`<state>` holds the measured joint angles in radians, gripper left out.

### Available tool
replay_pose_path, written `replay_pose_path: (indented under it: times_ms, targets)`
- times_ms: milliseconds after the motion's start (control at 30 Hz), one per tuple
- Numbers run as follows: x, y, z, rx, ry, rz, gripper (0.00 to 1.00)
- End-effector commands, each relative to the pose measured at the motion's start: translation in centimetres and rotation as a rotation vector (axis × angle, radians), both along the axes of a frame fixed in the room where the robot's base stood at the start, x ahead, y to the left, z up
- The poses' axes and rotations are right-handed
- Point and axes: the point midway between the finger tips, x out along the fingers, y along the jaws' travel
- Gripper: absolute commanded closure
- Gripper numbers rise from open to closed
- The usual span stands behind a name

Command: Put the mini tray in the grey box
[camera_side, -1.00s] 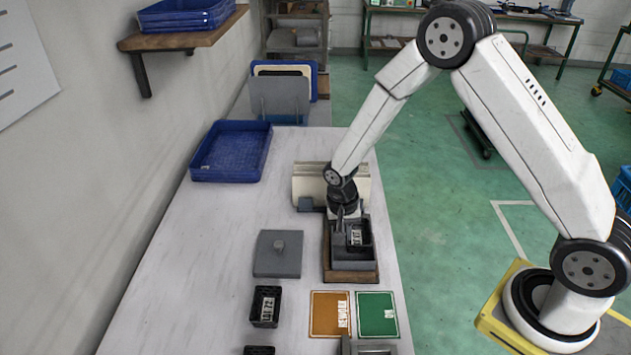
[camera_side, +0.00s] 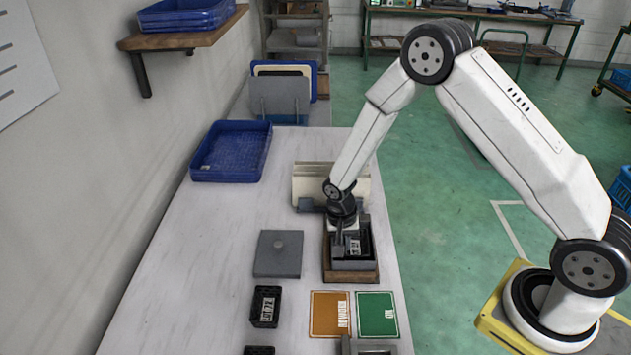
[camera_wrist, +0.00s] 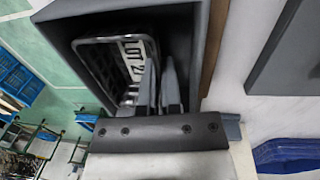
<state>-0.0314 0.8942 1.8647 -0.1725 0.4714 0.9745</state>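The grey box (camera_side: 368,263) stands on a wooden base near the table's right edge. The mini tray (camera_side: 354,246), black with a white printed label, is inside the box opening. In the wrist view the tray (camera_wrist: 98,62) sits within the walls of the grey box (camera_wrist: 185,30), slightly tilted in the picture. My gripper (camera_side: 339,242) points down into the box at the tray's left side. In the wrist view its fingers (camera_wrist: 158,72) are close together, one on each side of the tray's near wall, and look shut on it. The tray's underside is hidden.
A grey lid (camera_side: 278,260) with a knob lies left of the box. Another black labelled tray (camera_side: 265,307) stands in front of it. Orange (camera_side: 328,318) and green (camera_side: 377,316) cards lie in front. A blue tray (camera_side: 230,155) is at the back left.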

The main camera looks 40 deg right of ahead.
Motion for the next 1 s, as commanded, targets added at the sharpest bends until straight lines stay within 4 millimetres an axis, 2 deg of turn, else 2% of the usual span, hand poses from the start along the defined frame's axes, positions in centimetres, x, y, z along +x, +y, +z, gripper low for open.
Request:
replay_pose_path:
  times_ms: [300, 367, 433, 467, 1000]
  targets:
    - [-0.01, 0.0, 0.0, 0.0, 0.0, 0.0, 1.0]
    - [-0.01, 0.0, 0.0, 0.0, 0.0, 0.0, 0.83]
    - [-0.01, 0.0, 0.0, 0.0, 0.0, 0.0, 0.6]
    - [-0.01, 0.0, 0.0, 0.0, 0.0, 0.0, 0.54]
    - [-0.01, 0.0, 0.73, -0.001, 0.001, 0.001, 0.54]
